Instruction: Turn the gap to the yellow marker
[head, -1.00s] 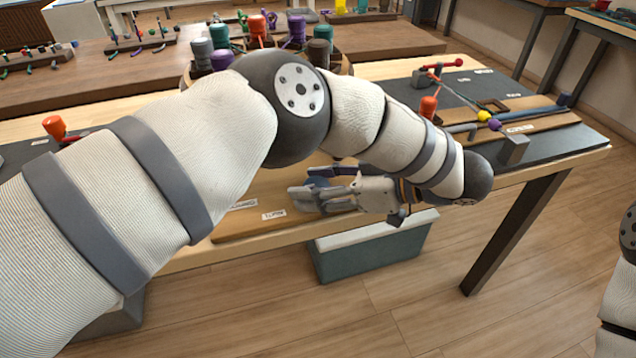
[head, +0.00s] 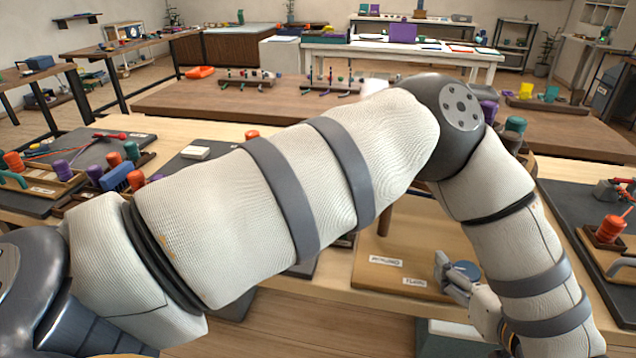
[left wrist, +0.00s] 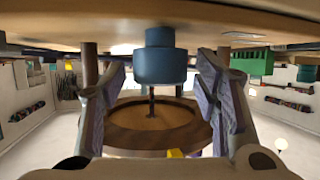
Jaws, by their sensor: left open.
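My left gripper (head: 456,278) is low over the front of a wooden board in the head view. In the left wrist view its two fingers (left wrist: 160,95) are open, one on each side. A blue cylinder (left wrist: 160,65) shows between and beyond them, with clear space on both sides. A blue round top (head: 466,269) shows beside the fingers in the head view. A round wooden disc (left wrist: 190,140) with a wide rim lies beyond the fingers in the wrist view, and a small yellow piece (left wrist: 175,153) shows at its edge. My left arm hides most of the disc in the head view. I cannot make out the gap.
The wooden board (head: 405,290) carries two white labels. Wooden posts (left wrist: 89,65) stand near the fingers in the wrist view. A dark mat with coloured bobbins (head: 62,168) lies at left, another station (head: 612,230) at right. A grey bin (head: 440,338) is below the table edge.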

